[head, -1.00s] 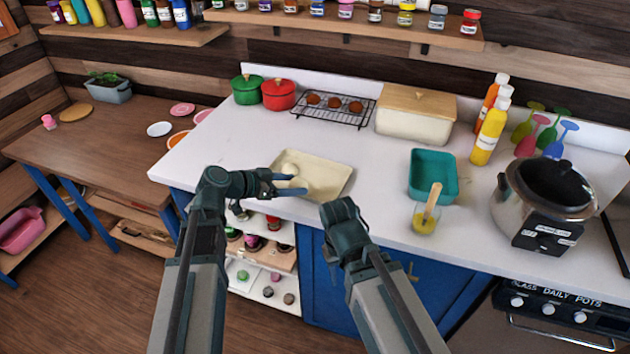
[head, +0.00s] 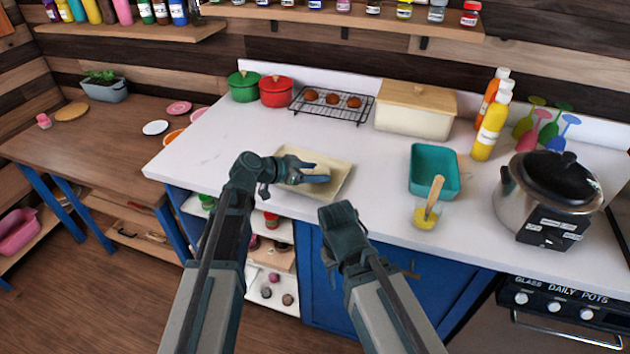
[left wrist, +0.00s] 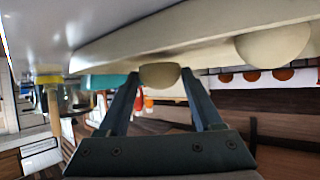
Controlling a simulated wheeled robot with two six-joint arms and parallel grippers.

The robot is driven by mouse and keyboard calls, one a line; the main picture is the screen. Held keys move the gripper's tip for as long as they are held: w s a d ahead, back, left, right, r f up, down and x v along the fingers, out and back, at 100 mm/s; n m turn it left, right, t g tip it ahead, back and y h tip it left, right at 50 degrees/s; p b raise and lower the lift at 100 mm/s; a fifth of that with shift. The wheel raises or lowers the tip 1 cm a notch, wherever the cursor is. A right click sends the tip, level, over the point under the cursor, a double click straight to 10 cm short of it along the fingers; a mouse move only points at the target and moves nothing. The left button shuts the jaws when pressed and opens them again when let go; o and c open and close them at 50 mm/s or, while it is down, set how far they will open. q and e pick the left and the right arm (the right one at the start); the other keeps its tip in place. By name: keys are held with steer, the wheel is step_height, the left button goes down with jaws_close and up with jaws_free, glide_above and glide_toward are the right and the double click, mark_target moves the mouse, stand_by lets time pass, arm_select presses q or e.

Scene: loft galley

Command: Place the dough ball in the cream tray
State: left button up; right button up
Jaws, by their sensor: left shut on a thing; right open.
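The cream tray (head: 337,178) lies on the white counter near its front edge. A second pale ball (left wrist: 272,45) sits at the tray in that view. In the head view the gripper hides the balls. My right gripper (head: 338,212) is open, in front of the counter edge, clear of the tray.
A rack of brown buns (head: 333,103), a cream bread box (head: 416,108) and a pot (head: 548,192) stand farther off. Counter left of the tray is clear.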

arm_select(q)
steer(key=shift+f, duration=0.6)
arm_select(e)
steer(key=shift+f, duration=0.6)
arm_select(q)
steer(key=shift+f, duration=0.1)
arm_select(e)
steer(key=shift+f, duration=0.1)
arm_select(q)
steer(key=shift+f+b, duration=0.15)
steer(key=shift+b, duration=0.2)
steer(key=o, duration=1.4)
steer(key=shift+c, duration=0.2)
steer(key=shift+s+a+r+p, duration=0.15)
steer(key=shift+a+r+p, duration=0.05)
steer(key=shift+r+p, duration=0.3)
steer(key=p+v, duration=0.5)
steer(key=v, duration=0.5)
steer(key=shift+s+a, duration=0.1)
steer(key=shift+a, duration=0.1)
steer(key=shift+s+a+r, duration=0.2)
steer(key=shift+s+a, duration=0.05)
steer(key=shift+a, duration=0.15)
arm_select(e)
step_height(320, 180, up, 6)
steer(key=shift+f, duration=0.1)
